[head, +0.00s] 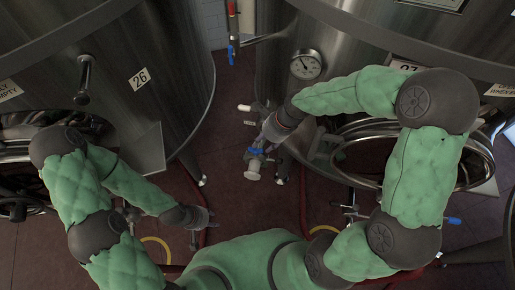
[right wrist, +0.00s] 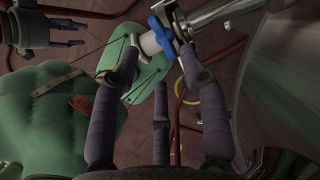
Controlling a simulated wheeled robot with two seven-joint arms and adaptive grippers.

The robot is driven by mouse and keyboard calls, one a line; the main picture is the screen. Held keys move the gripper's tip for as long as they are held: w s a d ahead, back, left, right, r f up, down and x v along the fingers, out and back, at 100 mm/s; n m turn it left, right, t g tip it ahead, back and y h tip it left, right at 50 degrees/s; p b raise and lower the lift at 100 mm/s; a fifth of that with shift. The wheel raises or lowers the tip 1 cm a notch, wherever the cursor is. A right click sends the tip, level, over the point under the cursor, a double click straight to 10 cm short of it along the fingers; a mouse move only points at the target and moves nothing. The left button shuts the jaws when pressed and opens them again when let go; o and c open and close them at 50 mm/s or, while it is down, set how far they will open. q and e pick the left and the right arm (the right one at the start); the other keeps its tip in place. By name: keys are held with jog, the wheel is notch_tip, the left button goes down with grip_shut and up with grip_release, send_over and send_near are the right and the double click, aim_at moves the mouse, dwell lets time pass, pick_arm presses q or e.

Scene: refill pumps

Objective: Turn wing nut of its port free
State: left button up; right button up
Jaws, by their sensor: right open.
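A blue wing nut (head: 257,151) sits on a pale metal port fitting (head: 253,170) low at the front of the right tank. My right gripper (head: 268,137) reaches down beside it from above. In the right wrist view the blue wing nut (right wrist: 160,36) lies just past and between the spread fingertips of the open right gripper (right wrist: 157,68). I cannot tell whether a finger touches it. My left gripper (head: 203,216) hangs low between the tanks, away from the port. Its fingers, apart and empty, also show in the right wrist view (right wrist: 68,35).
The left tank (head: 175,70) carries a label 26. The right tank (head: 275,60) has a round gauge (head: 306,64) above the port. A white-handled valve (head: 245,108) is close to my right gripper. Red hoses (head: 303,195) run over the dark tiled floor.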

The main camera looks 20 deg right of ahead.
aim_at(257, 150)
jog(key=b+x, duration=0.1)
jog(key=x, duration=0.4)
jog(key=shift+a+f, duration=0.1)
jog(key=shift+f, duration=0.15)
grip_shut()
